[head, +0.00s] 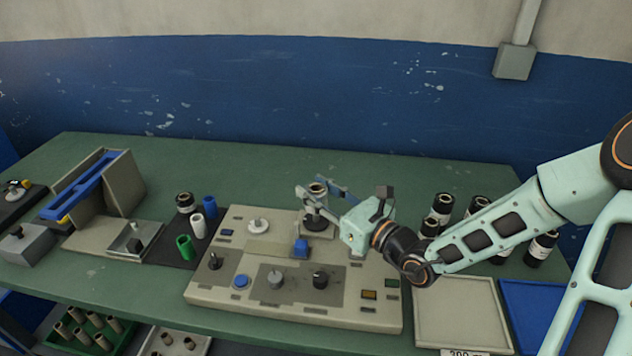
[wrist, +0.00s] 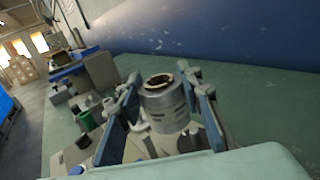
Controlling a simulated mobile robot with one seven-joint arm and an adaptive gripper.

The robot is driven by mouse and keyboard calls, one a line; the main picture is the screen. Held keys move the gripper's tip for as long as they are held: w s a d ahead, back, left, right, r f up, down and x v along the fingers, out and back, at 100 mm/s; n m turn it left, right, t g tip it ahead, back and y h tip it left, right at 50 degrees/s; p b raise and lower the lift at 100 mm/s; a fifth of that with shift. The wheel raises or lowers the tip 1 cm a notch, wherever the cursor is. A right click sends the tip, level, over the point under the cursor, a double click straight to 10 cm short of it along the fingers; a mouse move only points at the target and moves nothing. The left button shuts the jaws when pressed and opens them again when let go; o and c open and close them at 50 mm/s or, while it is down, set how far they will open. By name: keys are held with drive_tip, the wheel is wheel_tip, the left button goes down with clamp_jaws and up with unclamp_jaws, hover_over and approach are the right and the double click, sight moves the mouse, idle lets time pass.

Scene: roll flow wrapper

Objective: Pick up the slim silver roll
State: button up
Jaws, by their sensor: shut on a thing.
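The silver roll (wrist: 168,108) has a brown core and stands roughly upright between the fingers of my gripper (wrist: 163,100) in the wrist view. The fingers have blue pads and are shut on the roll from both sides. In the head view my gripper (head: 318,196) reaches in from the right, and the roll (head: 318,188) shows small between its fingers. A dark round holder (head: 315,224) on the grey machine panel is below the roll. I cannot tell whether the roll touches it. The roll's lower part is partly hidden.
The grey panel (head: 205,294) has knobs and buttons. Blue (head: 210,207), white (head: 198,228) and green (head: 184,248) rolls and a dark roll (head: 185,203) stand to its left. A pale tray (head: 417,318) is front right.

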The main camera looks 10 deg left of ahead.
drive_tip(key=s+d+r+p, duration=0.2)
drive_tip(key=s+r+p, duration=0.3)
drive_tip(key=s+p, duration=0.4)
drive_tip(key=p, duration=0.5)
drive_tip(key=shift+s+r, duration=0.15)
drive_tip(key=shift+s, duration=0.15)
drive_tip(key=shift+d, duration=0.1)
